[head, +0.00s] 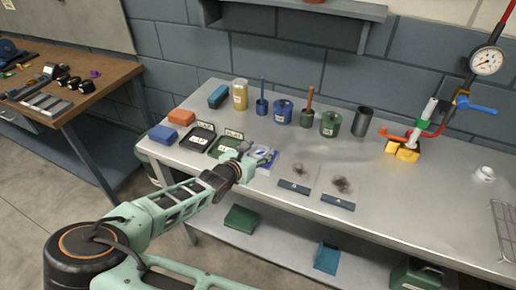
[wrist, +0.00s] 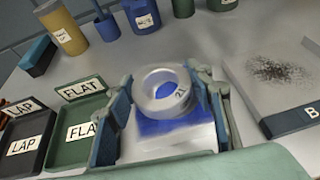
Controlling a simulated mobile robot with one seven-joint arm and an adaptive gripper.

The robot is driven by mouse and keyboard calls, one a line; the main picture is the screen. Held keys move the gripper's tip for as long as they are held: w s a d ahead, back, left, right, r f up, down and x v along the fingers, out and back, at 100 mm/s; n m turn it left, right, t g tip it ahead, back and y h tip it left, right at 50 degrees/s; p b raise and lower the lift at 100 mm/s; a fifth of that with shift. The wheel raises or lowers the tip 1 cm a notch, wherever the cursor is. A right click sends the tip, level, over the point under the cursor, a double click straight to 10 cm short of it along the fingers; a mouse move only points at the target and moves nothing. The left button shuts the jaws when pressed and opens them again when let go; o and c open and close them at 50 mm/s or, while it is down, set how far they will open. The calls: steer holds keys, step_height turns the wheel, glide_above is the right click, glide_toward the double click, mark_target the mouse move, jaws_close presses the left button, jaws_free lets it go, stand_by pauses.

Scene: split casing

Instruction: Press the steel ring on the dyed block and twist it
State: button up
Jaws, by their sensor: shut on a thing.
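The steel ring (wrist: 163,92), marked "21", is between the fingertips of my gripper (wrist: 162,88) in the wrist view, one finger on each side. My gripper (head: 260,157) is shut on it. The dyed block (wrist: 168,145) is pale with a blue patch on top and lies directly under the ring. Blue shows through the ring's hole and in front of it. I cannot tell whether the ring touches the block. In the head view the block (head: 263,170) is partly hidden by my gripper near the bench's front edge.
Trays labelled LAP (wrist: 25,140) and FLAT (wrist: 85,115) stand to the left. A plate marked B (wrist: 285,90) with a dark smudge lies to the right. Cans and brush pots, such as the blue pot (head: 283,112), stand behind.

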steer(key=shift+s+d+f+p, duration=0.1)
steer(key=shift+s+d+p, duration=0.25)
steer(key=shift+p, duration=1)
steer(key=shift+w+f+m+g+h, duration=0.15)
steer(key=shift+m+g+h, duration=0.2)
steer(key=shift+m, duration=0.25)
steer(key=shift+h, duration=0.35)
steer(key=shift+f, duration=0.1)
steer(key=shift+r+p, duration=1.1)
steer(key=shift+r, duration=0.35)
steer(key=shift+r+p, duration=0.35)
steer(key=shift+r, duration=1.85)
steer(key=shift+d, duration=0.1)
